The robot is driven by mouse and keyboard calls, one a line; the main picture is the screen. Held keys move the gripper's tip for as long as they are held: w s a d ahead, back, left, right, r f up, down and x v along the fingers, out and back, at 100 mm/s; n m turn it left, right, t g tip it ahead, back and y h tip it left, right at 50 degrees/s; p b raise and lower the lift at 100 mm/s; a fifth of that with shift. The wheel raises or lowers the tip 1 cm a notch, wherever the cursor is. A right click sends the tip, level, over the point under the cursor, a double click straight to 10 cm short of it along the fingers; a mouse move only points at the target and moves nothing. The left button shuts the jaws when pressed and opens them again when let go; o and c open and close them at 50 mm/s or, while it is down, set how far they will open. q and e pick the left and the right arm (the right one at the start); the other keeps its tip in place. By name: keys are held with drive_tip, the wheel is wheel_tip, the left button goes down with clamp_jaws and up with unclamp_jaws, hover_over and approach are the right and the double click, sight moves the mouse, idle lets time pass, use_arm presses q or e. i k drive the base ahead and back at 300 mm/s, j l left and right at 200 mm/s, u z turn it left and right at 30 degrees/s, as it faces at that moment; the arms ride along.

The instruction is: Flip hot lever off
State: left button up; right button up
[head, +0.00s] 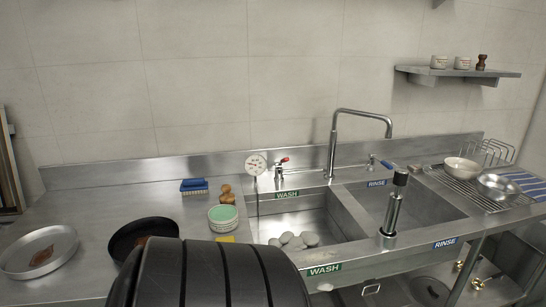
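The hot lever (284,160) has a red tip and sits on a small metal valve (279,173) at the back of the left sink basin, left of the tall spout. It appears tilted slightly up to the right; whether it is on or off I cannot tell. The cold lever (387,164) has a blue tip and sits right of the spout (333,145). I see no water stream from the spout. Neither of my grippers is in view. A large black ribbed shape at the bottom hides part of the counter front.
The wash basin (340,214) holds several grey stones. A round dial gauge (256,165) stands just left of the hot lever. An upright metal cylinder with a black top (393,208) stands in front of the rinse basin. Pans, a brush and a tin sit at left.

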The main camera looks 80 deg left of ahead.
sight(278, 165)
drive_tip(key=u, duration=1.5)
